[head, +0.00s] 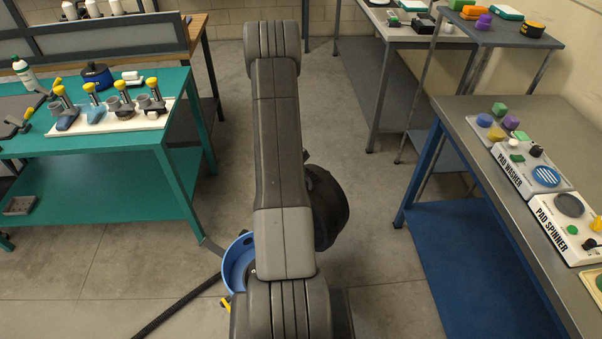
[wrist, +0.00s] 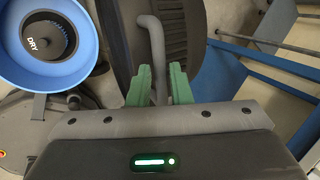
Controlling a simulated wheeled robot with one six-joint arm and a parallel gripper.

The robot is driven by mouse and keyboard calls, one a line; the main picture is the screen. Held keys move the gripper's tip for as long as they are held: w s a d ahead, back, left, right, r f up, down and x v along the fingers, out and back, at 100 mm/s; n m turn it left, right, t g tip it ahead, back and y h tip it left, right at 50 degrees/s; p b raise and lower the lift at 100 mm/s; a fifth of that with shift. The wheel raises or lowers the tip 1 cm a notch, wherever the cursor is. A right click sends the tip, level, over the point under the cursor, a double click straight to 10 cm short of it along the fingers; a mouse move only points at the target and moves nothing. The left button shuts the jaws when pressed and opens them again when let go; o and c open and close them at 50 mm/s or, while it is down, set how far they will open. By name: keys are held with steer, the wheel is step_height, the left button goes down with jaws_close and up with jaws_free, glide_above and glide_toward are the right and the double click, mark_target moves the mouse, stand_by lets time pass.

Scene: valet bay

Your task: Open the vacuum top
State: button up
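The vacuum's blue drum (head: 237,262) stands on the floor, partly hidden behind my arm. In the wrist view, the drum's open mouth (wrist: 88,52) shows at upper left, with a dark filter marked DRY inside. The dark vacuum top (head: 328,207) is off the mouth, tilted up on the drum's right. It also shows as a ribbed dark disc in the wrist view (wrist: 185,35), with a bent grey handle (wrist: 154,45). My gripper (wrist: 160,84) has its green fingers close on both sides of this handle and appears shut on it. My arm hides the gripper in the head view.
A black hose (head: 180,303) runs along the floor at left. A teal bench (head: 110,175) stands left, and a grey-topped bench (head: 455,115) with pad machines stands right, with a blue lower shelf. Floor between them is mostly clear.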

steer(key=p+v, duration=0.2)
steer(key=v, duration=0.9)
steer(key=shift+s, duration=0.1)
steer(key=b+x, duration=0.2)
steer(key=x, duration=1.1)
steer(key=shift+d+f, duration=0.1)
steer(key=shift+f, duration=0.15)
